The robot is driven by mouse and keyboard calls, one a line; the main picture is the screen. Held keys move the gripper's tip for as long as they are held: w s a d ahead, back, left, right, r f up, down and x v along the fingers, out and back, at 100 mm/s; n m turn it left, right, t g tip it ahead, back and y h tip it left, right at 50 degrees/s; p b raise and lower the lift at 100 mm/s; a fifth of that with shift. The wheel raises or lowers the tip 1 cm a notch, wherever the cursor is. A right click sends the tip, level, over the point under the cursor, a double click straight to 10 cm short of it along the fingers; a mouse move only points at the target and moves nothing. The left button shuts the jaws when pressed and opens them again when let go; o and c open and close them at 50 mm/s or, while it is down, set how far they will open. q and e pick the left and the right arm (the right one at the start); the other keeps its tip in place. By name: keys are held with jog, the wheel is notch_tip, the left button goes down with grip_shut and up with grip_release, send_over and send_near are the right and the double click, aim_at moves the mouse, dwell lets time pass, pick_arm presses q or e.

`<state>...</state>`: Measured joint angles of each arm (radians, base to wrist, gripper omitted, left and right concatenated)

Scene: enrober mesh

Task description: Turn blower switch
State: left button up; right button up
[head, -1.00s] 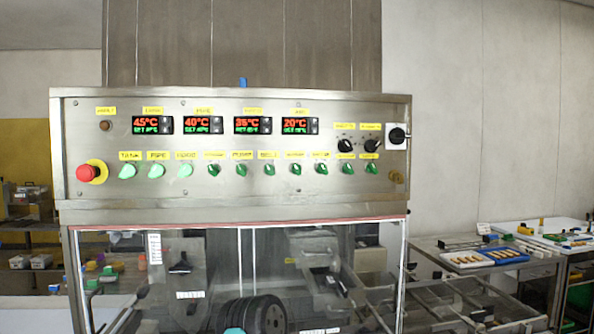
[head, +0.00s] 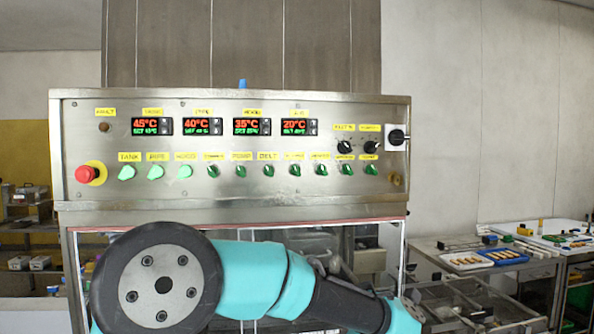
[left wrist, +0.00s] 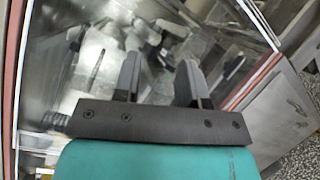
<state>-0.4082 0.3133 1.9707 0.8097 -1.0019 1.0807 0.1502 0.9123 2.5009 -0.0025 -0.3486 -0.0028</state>
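The steel control panel (head: 230,185) carries a row of green switches. From the left, large round ones sit under labels like TANK (head: 127,173), then smaller ones follow. The small lettering is blurred, so I cannot tell which is the blower switch. A small green switch (head: 294,170) right of the BELT label is among the candidates. My left gripper (left wrist: 158,72) shows in the left wrist view with its two fingers apart and nothing between them. It is over the machine's clear-windowed lower part, and is not visible in the head view. My right gripper is not in view.
A red emergency button (head: 87,174) sits at the panel's left. Two black knobs (head: 345,147) and a black rotary switch (head: 396,137) sit at its right. Temperature displays (head: 152,126) line the top. My left arm crosses below the panel. A side table (head: 470,243) stands right.

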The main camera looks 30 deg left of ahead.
aim_at(296, 169)
pick_arm(q)
jog(key=s+a+r+n+g+y, duration=0.1)
jog(key=s+r+n+y, duration=0.1)
jog(key=s+r+n, duration=0.4)
jog(key=s+a+r+n+g+y, duration=0.1)
jog(key=s+a+r+n+y, duration=0.1)
jog(key=s+r+n, duration=0.5)
jog(key=s+a+r+n+g+y, duration=0.1)
jog(key=s+a+r+n+y, duration=0.1)
jog(key=s+r+n, duration=0.4)
notch_tip(296, 169, up, 11)
jog(key=n, duration=0.5)
jog(key=shift+s+y, duration=0.35)
jog(key=shift+y, duration=0.05)
jog(key=shift+a+f, duration=0.1)
jog(key=x, duration=1.7)
jog(key=shift+w+a+f, duration=0.1)
jog(key=shift+a+f, duration=0.15)
jog(key=shift+f, duration=0.05)
jog(key=shift+c, duration=0.2)
jog(key=c, duration=0.7)
jog(key=shift+o, duration=0.2)
